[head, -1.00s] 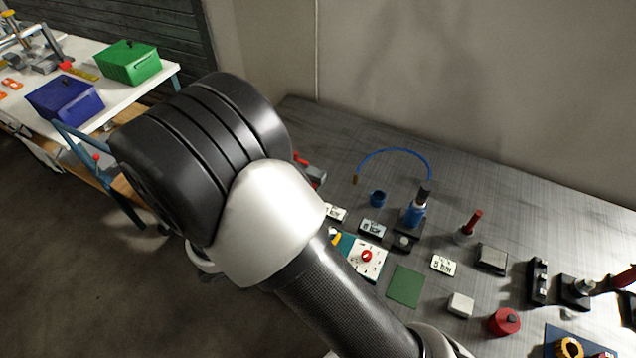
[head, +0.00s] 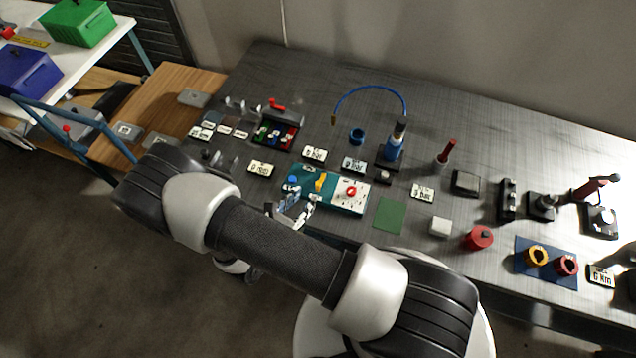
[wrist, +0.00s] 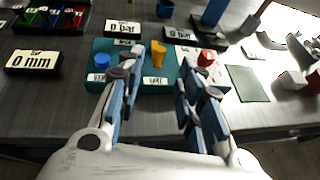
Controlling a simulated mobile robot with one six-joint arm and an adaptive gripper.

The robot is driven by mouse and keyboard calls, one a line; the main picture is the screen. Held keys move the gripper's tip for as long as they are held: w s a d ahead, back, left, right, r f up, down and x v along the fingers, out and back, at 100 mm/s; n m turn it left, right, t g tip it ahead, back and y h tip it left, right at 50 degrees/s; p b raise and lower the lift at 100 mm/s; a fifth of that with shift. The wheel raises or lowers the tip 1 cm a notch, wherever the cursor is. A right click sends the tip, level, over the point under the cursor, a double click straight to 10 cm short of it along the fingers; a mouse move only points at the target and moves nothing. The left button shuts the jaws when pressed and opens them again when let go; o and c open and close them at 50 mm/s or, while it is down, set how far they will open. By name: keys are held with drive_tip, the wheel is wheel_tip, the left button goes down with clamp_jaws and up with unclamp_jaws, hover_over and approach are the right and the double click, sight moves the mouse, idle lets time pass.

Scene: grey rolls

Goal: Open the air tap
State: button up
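A teal panel (head: 334,199) lies near the front edge of the dark bench. In the wrist view the panel (wrist: 128,48) carries a blue knob (wrist: 102,61), a yellow tap lever (wrist: 158,54) in the middle and a red knob (wrist: 206,58) on a white plate at the right. The yellow lever also shows in the head view (head: 320,182). My gripper (head: 296,205) is at the panel's near side. In the wrist view my gripper (wrist: 155,82) is open and empty, its fingers apart on either side of the lever's line. I cannot tell its height above the panel.
Display blocks reading 0 bar (wrist: 122,28) stand behind the panel, and a 0 mm block (wrist: 33,62) stands left. A tray of coloured parts (head: 275,134) and a blue-hosed pump (head: 394,145) are farther back. A green mat (head: 389,215) lies right of the panel.

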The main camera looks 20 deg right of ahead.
sight(317, 185)
drive_tip(key=x, duration=0.9)
drive_tip(key=shift+w+d+f+b, duration=0.1)
drive_tip(key=shift+w+d+b, duration=0.15)
drive_tip(key=shift+d+b, duration=0.1)
clamp_jaws()
